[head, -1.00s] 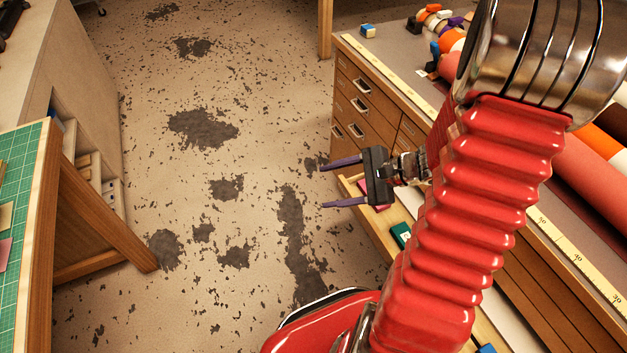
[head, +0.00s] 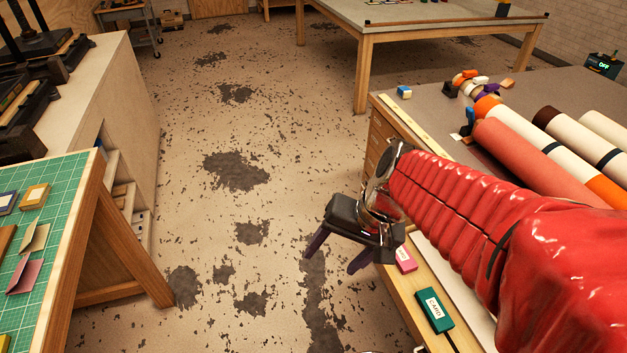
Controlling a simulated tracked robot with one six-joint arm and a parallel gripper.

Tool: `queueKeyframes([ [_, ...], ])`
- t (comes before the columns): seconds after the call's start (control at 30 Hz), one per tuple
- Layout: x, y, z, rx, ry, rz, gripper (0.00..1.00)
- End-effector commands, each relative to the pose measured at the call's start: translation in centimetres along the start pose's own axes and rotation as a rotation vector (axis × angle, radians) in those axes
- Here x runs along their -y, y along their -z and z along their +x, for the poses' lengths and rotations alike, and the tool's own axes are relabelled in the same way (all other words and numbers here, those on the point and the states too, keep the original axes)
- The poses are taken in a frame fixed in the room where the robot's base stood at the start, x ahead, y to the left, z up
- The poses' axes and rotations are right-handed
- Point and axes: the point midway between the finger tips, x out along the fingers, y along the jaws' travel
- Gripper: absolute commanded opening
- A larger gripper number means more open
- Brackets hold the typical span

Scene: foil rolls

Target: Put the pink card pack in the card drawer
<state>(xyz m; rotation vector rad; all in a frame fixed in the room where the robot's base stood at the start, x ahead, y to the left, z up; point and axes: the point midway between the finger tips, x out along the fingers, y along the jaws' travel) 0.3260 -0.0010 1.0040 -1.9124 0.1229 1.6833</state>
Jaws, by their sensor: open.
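A pink card pack (head: 405,259) with a pale label lies in the open wooden drawer (head: 397,288) on the right, near the drawer's far end. A green pack (head: 434,311) with a label lies nearer in the same drawer. My gripper (head: 333,264) is open, its two dark purple fingers apart and nothing visible between them. It hangs over the floor just left of the drawer's outer edge, beside the pink pack in the picture. My red arm hides part of the drawer and cabinet.
Rolls of foil (head: 535,160) lie on the cabinet top (head: 440,95) at right. A slanted green cutting mat (head: 55,215) at left bears several small packs and folded cards, one pinkish (head: 26,276). The floor (head: 190,120) between is open. A table (head: 450,14) stands at the back.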

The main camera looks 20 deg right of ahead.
Motion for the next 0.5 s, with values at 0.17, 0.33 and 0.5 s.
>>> queueKeyframes([
  [0.17,0.7,-1.1,-2.3,-0.097,-0.078,-0.188,0.62],
  [0.33,1.2,-1.7,-4.6,-0.201,-0.146,-0.355,0.62],
  [0.5,1.6,-2.1,-6.9,-0.301,-0.199,-0.494,0.62],
])
